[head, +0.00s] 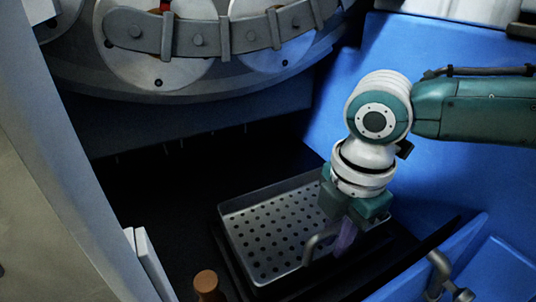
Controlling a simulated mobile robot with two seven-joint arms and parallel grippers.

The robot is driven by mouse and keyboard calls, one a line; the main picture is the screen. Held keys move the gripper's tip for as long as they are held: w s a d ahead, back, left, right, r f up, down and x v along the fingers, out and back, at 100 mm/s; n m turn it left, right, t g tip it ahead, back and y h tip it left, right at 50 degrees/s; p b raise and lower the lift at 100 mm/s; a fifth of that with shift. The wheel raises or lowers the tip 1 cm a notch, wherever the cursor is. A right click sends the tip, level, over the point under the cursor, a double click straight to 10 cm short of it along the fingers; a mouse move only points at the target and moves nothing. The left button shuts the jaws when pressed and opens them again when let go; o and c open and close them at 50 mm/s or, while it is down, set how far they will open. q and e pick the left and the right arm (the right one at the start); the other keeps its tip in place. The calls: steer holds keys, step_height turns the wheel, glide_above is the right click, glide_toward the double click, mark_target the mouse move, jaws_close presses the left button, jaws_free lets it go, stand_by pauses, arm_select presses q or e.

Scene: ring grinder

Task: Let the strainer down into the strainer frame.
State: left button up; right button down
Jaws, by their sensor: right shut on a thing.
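The strainer (268,226) is a grey metal tray with many round holes and a raised rim, at the lower middle of the head view. A bent metal handle (312,243) shows at its near right side. My right gripper (347,232) points down over the strainer's right part and is shut on the strainer; the exact grip is partly hidden by the gripper. A dark frame (226,262) shows around and below the strainer's left edge. I cannot tell whether the strainer rests in it or hangs just above. My left gripper is not in view.
A large round grinder part (190,45) with a curved grey band hangs above at the back. Blue walls (335,110) stand close on the right. A brown knob (207,284) and white panels (147,265) are at the lower left. A metal pipe (440,270) is at the lower right.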

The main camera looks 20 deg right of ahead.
steer(key=shift+f+b, duration=0.65)
steer(key=shift+f, duration=0.45)
steer(key=c, duration=0.8)
jaws_free()
steer(key=shift+o, duration=0.2)
steer(key=r+p, duration=0.1)
steer(key=r, duration=0.2)
steer(key=r+p, duration=0.2)
steer(key=r, duration=0.1)
steer(key=r+p, duration=0.2)
steer(key=r, duration=0.2)
steer(key=shift+s, duration=0.3)
